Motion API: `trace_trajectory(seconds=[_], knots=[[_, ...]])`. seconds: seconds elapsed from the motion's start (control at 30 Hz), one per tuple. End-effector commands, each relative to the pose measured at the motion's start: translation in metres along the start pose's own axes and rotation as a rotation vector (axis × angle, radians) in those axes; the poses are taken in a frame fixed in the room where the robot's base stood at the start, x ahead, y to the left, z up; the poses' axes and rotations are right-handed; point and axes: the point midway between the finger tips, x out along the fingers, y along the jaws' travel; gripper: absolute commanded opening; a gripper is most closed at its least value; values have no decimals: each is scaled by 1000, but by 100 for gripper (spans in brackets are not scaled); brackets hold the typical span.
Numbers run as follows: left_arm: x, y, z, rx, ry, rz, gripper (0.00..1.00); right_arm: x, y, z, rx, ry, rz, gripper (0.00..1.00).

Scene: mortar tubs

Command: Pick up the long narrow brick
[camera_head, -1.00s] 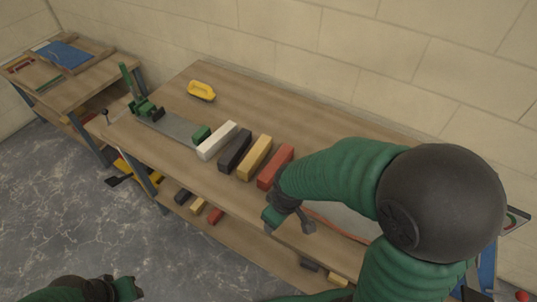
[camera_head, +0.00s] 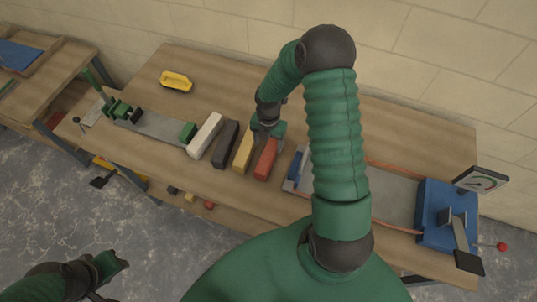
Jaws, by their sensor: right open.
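Several long bricks lie in a row on the workbench: a white brick (camera_head: 205,134), a black brick (camera_head: 225,144), a yellow brick (camera_head: 243,153) and a red brick (camera_head: 265,162). The white one looks slightly longest, but I cannot tell for sure which is the long narrow one. My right gripper (camera_head: 267,131) is open and points down at the far ends of the yellow and red bricks, partly covering them; I cannot tell whether it touches either. My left gripper (camera_head: 115,263) is low at the bottom left, over the floor, away from the bricks; its jaw opening is unclear.
A yellow-handled float (camera_head: 176,82) lies at the back left of the workbench (camera_head: 180,172). A green clamp device (camera_head: 122,110) on a grey rail stands left of the bricks. A blue machine with a dial (camera_head: 437,207) stands at the right end. Bench space behind the bricks is clear.

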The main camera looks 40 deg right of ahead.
Motion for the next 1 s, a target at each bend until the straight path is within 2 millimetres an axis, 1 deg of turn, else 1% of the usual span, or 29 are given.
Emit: trace_trajectory(seconds=[0.03,0.17,0.27,0.33,0.43,0.53,0.7,1.0], knots=[[0,0,0,0,0,0,36,9,0,-1,-1,1,-1,65],[-1,0,-1,0,1,0,36,20,-1,-1,0,-1,1,65],[-6,0,-2,1,1,0,36,33,-4,-5,-2,1,-1,65],[-10,0,-2,1,1,0,36,46,-5,-8,-2,0,-1,65],[-10,0,-3,1,1,0,36,64,-4,-8,1,-1,0,65],[-10,0,-3,0,1,0,36,71,-3,-7,0,-3,1,65],[-10,0,-2,0,0,0,36,71,-3,-6,0,-3,2,65],[-10,0,-2,0,0,0,36,70,-4,-6,1,-3,2,26]])
